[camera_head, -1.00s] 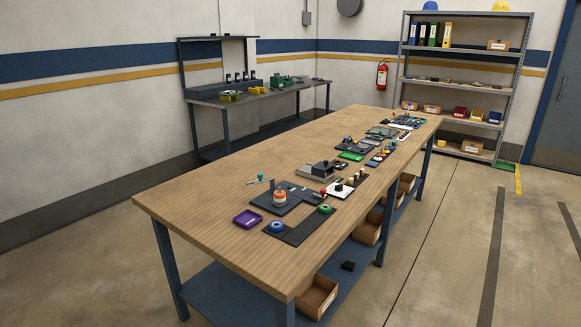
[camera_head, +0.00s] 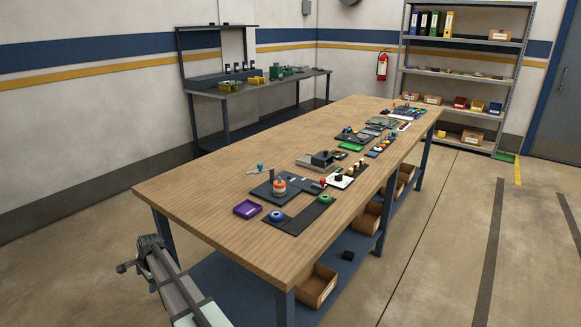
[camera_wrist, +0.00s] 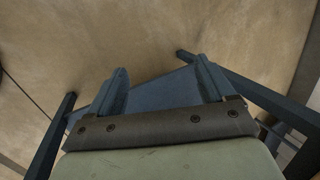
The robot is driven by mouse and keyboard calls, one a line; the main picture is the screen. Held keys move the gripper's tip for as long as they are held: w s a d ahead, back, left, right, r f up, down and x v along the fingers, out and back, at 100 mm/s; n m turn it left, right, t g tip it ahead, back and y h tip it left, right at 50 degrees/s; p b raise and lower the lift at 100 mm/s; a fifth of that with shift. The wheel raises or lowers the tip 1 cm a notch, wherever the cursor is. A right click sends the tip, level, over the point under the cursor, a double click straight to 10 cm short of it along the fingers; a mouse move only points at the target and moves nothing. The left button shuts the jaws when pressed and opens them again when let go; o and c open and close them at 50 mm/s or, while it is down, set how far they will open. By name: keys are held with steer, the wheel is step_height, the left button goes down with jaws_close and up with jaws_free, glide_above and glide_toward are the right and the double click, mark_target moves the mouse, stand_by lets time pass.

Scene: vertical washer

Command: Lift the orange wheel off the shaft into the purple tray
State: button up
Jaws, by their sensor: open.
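The orange wheel (camera_head: 279,187) sits around an upright shaft on a dark base plate (camera_head: 262,192) near the front of the long wooden table, in the head view. It looks small there, with a white band. The purple tray (camera_head: 247,209) lies on the table just left of and in front of that plate, and looks empty. My gripper (camera_head: 128,268) is at the lower left of the head view, off the table's near left corner and well away from the wheel. In the wrist view its two fingers (camera_wrist: 162,90) stand apart with nothing between them.
A blue wheel (camera_head: 276,216) and a green wheel (camera_head: 324,199) rest on a dark mat right of the tray. Several other parts line the table (camera_head: 190,195) farther back. The table's near left top is clear. The wrist view shows table legs and a blue lower shelf (camera_wrist: 165,95).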

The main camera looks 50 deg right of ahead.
steer(key=w+d+r+m+t, duration=0.1)
steer(key=w+d+r+m, duration=0.4)
steer(key=r, duration=0.6)
steer(key=w+d+r+m+t+h, duration=0.1)
steer(key=w+d+r+t, duration=0.15)
steer(key=d+r, duration=0.6)
steer(key=w+d+r+m+t, duration=0.15)
steer(key=w+d+r, duration=0.25)
steer(key=r, duration=0.9)
step_height(320, 180, up, 4)
steer(key=f+m+g, duration=0.1)
steer(key=m+g, duration=0.4)
steer(key=m, duration=0.7)
glide_above(281, 181)
steer(key=s+a, duration=0.1)
steer(key=s, duration=0.5)
steer(key=shift+n+h, duration=0.25)
steer(key=shift+h, duration=0.05)
steer(key=x, duration=1.3)
steer(key=shift+w, duration=0.45)
steer(key=shift+c, duration=0.3)
steer(key=c, duration=1)
steer(key=shift+c, duration=0.2)
